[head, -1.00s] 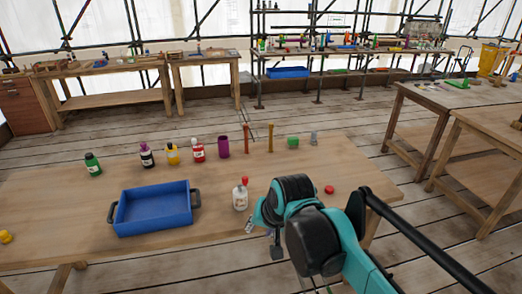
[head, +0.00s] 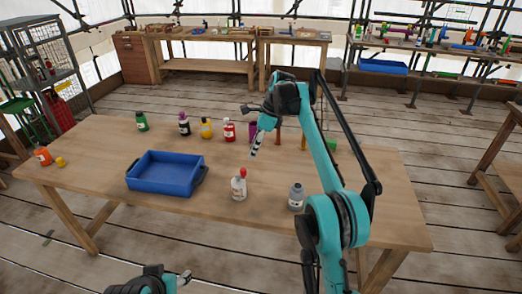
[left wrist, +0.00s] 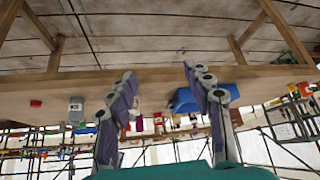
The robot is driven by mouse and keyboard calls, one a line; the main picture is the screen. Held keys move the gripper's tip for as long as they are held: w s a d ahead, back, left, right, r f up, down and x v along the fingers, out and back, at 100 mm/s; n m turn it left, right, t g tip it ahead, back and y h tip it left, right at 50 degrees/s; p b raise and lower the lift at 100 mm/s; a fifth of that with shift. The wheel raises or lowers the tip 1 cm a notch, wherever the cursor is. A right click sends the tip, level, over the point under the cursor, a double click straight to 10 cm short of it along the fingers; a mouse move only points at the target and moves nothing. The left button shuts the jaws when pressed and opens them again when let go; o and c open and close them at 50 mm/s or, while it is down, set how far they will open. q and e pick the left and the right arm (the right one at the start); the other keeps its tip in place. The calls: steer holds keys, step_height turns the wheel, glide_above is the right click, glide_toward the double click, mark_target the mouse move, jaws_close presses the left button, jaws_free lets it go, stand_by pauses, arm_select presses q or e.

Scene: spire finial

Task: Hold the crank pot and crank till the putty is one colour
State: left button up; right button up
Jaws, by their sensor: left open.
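A grey jar-like container (head: 296,196) stands upright near the table's front edge; it may be the crank pot, but I see no crank clearly. It also shows upside down in the left wrist view (left wrist: 75,112). My right gripper (head: 255,146) hangs over the table beside a purple cup (head: 253,128), which it partly hides. Its fingers overlap, so I cannot tell whether it is open. My left gripper (head: 184,278) is below the table's front edge; the left wrist view shows its fingers (left wrist: 160,76) apart and empty. I cannot make out any putty.
A blue tray (head: 130,178) sits at the table's left centre. A white red-capped bottle (head: 239,186) stands near the front. A green block (head: 332,145) is partly behind my right arm.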

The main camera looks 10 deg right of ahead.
arm_select(q)
steer(key=shift+o, duration=1.1)
steer(key=shift+w+d+r, duration=0.15)
steer(key=w+d+r+m+h, duration=0.3)
steer(key=w+d, duration=0.1)
steer(key=w, duration=0.6)
steer(key=m+g+h, duration=0.1)
steer(key=m+h, duration=0.5)
glide_toward(239, 187)
steer(key=s+r, duration=0.1)
steer(key=s, duration=0.2)
steer(key=w+f+m+h, duration=0.1)
steer(key=w+f, duration=0.1)
steer(key=w+f+m+h, duration=0.1)
steer(key=w+f, duration=0.1)
steer(key=w+f+m, duration=0.1)
steer(key=w+f, duration=0.1)
steer(key=w, duration=0.1)
steer(key=shift+m+g+h, duration=0.3)
steer(key=shift+h, duration=0.1)
steer(key=shift+w+d+f+m, duration=0.1)
steer(key=shift+w+f+m, duration=0.2)
steer(key=shift+f, duration=0.3)
steer(key=shift+w+d+f+h, duration=0.1)
steer(key=shift+d+f+h, duration=0.1)
steer(key=shift+h, duration=0.1)
steer(key=x, duration=0.7)
steer(key=shift+d, duration=0.1)
